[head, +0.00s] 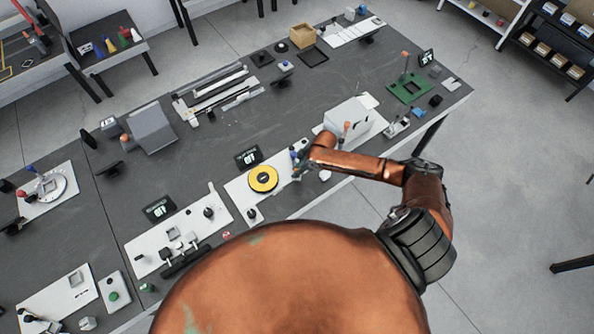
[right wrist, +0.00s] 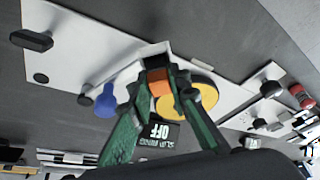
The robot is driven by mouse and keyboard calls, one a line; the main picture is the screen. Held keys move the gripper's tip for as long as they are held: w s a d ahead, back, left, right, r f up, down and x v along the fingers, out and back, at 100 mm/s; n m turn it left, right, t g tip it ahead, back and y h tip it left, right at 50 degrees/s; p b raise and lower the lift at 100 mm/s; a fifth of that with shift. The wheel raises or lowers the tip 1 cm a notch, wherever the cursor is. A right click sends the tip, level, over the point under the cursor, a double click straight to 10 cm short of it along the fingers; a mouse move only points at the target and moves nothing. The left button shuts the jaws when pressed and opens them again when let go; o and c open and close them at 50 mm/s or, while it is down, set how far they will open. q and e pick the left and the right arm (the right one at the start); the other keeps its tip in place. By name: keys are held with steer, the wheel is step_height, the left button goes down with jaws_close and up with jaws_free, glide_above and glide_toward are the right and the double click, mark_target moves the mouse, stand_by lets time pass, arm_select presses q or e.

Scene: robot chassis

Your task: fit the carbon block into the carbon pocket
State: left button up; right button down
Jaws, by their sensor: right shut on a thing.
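My right gripper (head: 298,168) is over the right end of a white board (head: 236,188) that carries a yellow disc (head: 263,179). In the right wrist view its green fingers (right wrist: 157,84) close on a small block (right wrist: 159,82), orange on the face toward the camera and dark at the far end; I take it to be the carbon block. The yellow disc (right wrist: 203,96) lies just behind it to the right. A pale block-like part (right wrist: 155,49) sits at the block's far end; I cannot tell whether it is the carbon pocket or whether they touch. My left gripper is not in view.
A blue knob (right wrist: 106,101) stands left of the fingers. A small display (head: 248,158) stands behind the white board. A white box (head: 347,118) is to the right, and another white board with black knobs (head: 208,212) is to the left.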

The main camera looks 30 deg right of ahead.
steer(key=c, duration=1.8)
jaws_free()
steer(key=shift+f, duration=0.1)
steer(key=shift+r, duration=0.25)
steer(key=b+v, duration=0.1)
steer(key=v, duration=1.1)
steer(key=shift+s+f, duration=0.1)
